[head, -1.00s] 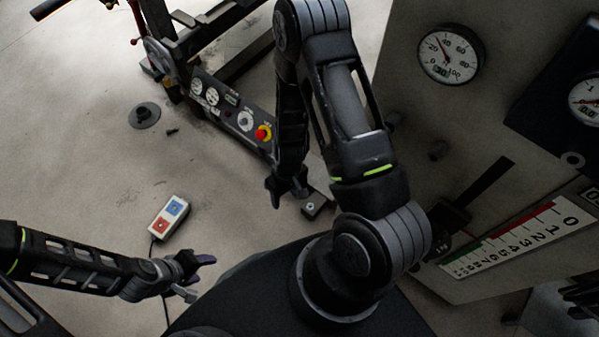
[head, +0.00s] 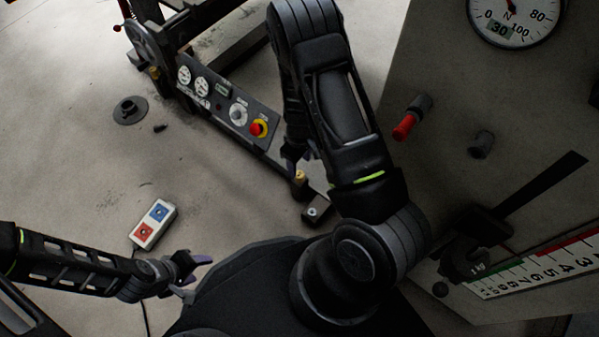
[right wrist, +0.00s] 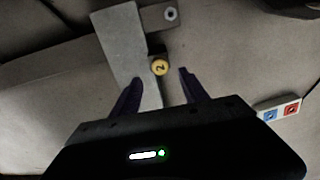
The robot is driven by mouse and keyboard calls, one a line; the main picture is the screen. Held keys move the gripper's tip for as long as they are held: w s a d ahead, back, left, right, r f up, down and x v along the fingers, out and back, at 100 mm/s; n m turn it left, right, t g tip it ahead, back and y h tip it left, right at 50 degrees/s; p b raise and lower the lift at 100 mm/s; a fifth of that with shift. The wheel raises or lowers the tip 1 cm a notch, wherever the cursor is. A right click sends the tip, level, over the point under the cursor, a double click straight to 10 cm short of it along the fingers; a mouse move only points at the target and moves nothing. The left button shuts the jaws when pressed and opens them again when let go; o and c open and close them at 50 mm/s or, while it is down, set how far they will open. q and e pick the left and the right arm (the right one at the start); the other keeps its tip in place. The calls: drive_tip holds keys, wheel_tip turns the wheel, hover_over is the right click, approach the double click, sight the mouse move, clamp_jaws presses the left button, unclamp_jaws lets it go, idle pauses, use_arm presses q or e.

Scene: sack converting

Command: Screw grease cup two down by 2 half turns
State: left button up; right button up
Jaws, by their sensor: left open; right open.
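Grease cup two (right wrist: 160,67), a small round brass cap marked 2, shows in the right wrist view between and beyond my fingertips. It sits beside a grey bar. In the head view the cup (head: 300,177) is a small yellowish spot just below my right gripper (head: 298,160). My right gripper (right wrist: 158,78) is open and empty, its dark fingers either side of the cup in the picture; the gap in depth is hard to judge. My left gripper (head: 193,278) is open and empty at lower left, away from the cup.
A control panel (head: 222,100) with dials and a red button lies along the frame left of my right arm. A grey cabinet (head: 455,85) with a gauge, red knob (head: 405,127) and scale stands at right. A pendant (head: 153,224) with blue and red buttons lies on open floor.

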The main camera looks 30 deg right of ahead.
sight(300, 174)
wheel_tip(300, 174, down, 7)
drive_tip(key=b, duration=0.2)
drive_tip(key=shift+b, duration=0.4)
drive_tip(key=shift+c, duration=0.2)
clamp_jaws()
